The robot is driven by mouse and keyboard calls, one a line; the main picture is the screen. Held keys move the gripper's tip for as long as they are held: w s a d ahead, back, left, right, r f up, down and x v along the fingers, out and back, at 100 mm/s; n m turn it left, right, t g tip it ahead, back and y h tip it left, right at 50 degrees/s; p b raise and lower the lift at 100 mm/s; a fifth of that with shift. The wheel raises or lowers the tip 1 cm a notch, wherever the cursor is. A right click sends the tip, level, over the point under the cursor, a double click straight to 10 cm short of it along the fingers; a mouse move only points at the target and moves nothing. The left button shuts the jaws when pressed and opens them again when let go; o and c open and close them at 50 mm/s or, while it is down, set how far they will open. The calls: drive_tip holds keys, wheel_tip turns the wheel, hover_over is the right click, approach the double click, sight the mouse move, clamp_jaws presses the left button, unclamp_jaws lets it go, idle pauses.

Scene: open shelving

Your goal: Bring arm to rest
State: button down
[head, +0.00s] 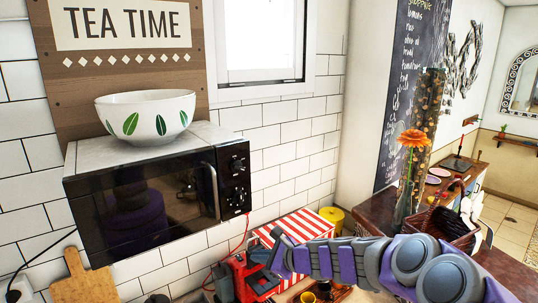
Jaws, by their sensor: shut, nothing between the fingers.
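My arm, grey and purple, reaches in from the lower right of the head view. Its end, my gripper (281,258), points left in front of the counter things at the bottom middle. It looks shut and holds nothing that I can see. A red appliance (245,280) is just beyond and left of it in the picture; I cannot tell whether they touch. The arm hides part of the counter behind it.
A black microwave (150,205) with a leaf-patterned bowl (146,116) on top is at the left. A red-striped box (306,226) is behind my gripper. A tall vase (423,130), an orange flower (414,139) and a wicker basket (447,228) stand at the right.

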drive_tip(key=s+a+f+n+g+h+b, duration=0.1)
drive_tip(key=s+f+n+g+b, duration=0.2)
drive_tip(key=s, duration=0.4)
drive_tip(key=s+a+f+n+g+b, duration=0.1)
drive_tip(key=s+a+n+b, duration=0.15)
drive_tip(key=s+n, duration=0.35)
drive_tip(key=s+a+f+n+g+h+b, duration=0.1)
drive_tip(key=s+f+n+b, duration=0.2)
drive_tip(key=s, duration=0.5)
drive_tip(key=s+d+f+n+g+h+b, duration=0.2)
drive_tip(key=s+d+f+n+h+b, duration=0.2)
drive_tip(key=s+d+f, duration=0.4)
drive_tip(key=s+d+f+n+g+h+b, duration=0.2)
drive_tip(key=s+d+f+b, duration=0.5)
drive_tip(key=s+d, duration=0.4)
drive_tip(key=s+n+h, duration=0.1)
drive_tip(key=s+h, duration=0.1)
drive_tip(key=s, duration=0.2)
drive_tip(key=shift+s+d+f+n+h, duration=0.2)
drive_tip(key=shift+d+f+n+h, duration=0.1)
drive_tip(key=shift+d+f+n, duration=0.1)
